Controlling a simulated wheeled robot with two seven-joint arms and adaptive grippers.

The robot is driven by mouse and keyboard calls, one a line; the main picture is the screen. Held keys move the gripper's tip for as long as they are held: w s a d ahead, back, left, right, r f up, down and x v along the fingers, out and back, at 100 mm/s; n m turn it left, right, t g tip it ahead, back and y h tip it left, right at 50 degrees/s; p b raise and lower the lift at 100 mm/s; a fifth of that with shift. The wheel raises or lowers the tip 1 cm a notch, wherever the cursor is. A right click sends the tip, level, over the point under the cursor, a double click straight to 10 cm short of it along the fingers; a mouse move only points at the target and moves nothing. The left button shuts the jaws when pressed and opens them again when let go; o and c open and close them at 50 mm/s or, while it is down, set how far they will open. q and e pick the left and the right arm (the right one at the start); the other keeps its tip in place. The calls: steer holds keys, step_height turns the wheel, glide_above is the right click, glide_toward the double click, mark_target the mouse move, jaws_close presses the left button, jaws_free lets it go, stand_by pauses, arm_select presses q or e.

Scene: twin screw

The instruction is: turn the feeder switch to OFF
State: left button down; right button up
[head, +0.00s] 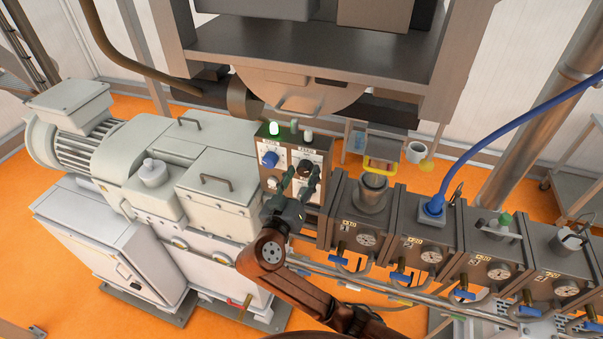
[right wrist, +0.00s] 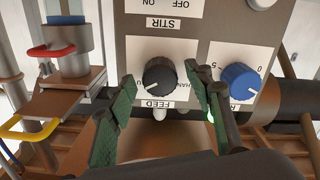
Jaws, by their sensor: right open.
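The feeder switch is a black knob (right wrist: 159,77) on the grey control box (head: 290,140), with a FEED label beside it in the right wrist view, where lettering appears upside down. Its white pointer mark faces lower left there; which position this means I cannot tell, as the lettering around it is partly hidden. My right gripper (right wrist: 163,98) is open, with one green-padded finger on each side of the knob. Contact is not clear. In the head view my right gripper (head: 301,178) is in front of the box and partly covers the knob. My left gripper is not in view.
A blue knob (right wrist: 240,82) sits close beside the right-hand finger in the right wrist view. A white motor and gearbox (head: 125,150) stand left; grey barrel blocks with gauges (head: 430,256) and a blue hose (head: 480,135) are right.

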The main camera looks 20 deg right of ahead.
steer(key=c, duration=1.2)
steer(key=shift+o, duration=0.2)
steer(key=n+p, duration=0.3)
steer(key=n, duration=0.2)
steer(key=shift+r+n, duration=0.1)
steer(key=shift+n, duration=0.3)
steer(key=n+p, duration=0.2)
steer(key=n, duration=0.1)
steer(key=shift+p, duration=0.3)
steer(key=shift+n+p, duration=0.9)
steer(key=shift+n, duration=0.6)
